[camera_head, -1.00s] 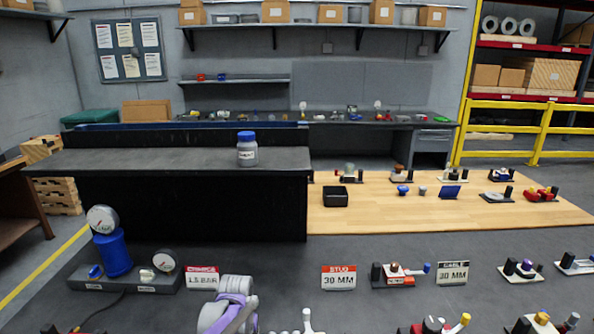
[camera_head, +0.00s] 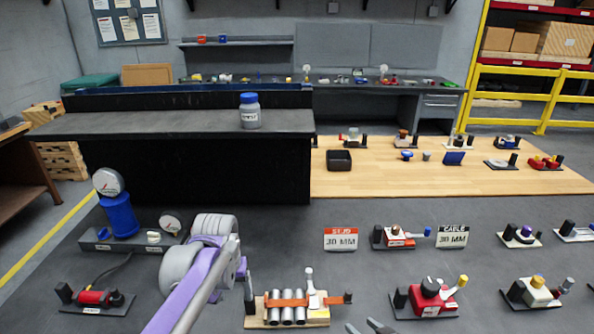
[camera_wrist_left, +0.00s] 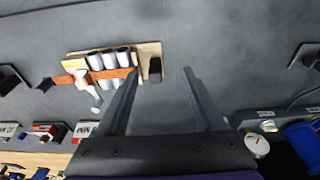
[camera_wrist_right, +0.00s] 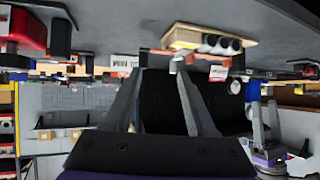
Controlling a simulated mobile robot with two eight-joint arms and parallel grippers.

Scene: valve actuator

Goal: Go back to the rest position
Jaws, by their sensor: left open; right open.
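My left gripper (camera_wrist_left: 160,85) is open and empty in the left wrist view, its fingers over bare grey bench beside the strapped tube fixture (camera_wrist_left: 110,65). In the head view my purple and grey left arm rises from the bottom, right of the gauge stand; its fingers cannot be made out clearly. My right gripper (camera_wrist_right: 158,68) is open and empty in the right wrist view, with the tube fixture beyond it. In the head view only the tips of my right gripper (camera_head: 367,326) show at the bottom edge, in front of the tube fixture (camera_head: 290,318).
A blue gauge stand (camera_head: 118,215) is left of my left arm, with a red fixture (camera_head: 97,298) in front. Another red fixture (camera_head: 428,298) is right of the tube fixture. STUD (camera_head: 341,239) and CABLE (camera_head: 452,237) signs stand behind. Bare bench lies between fixtures.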

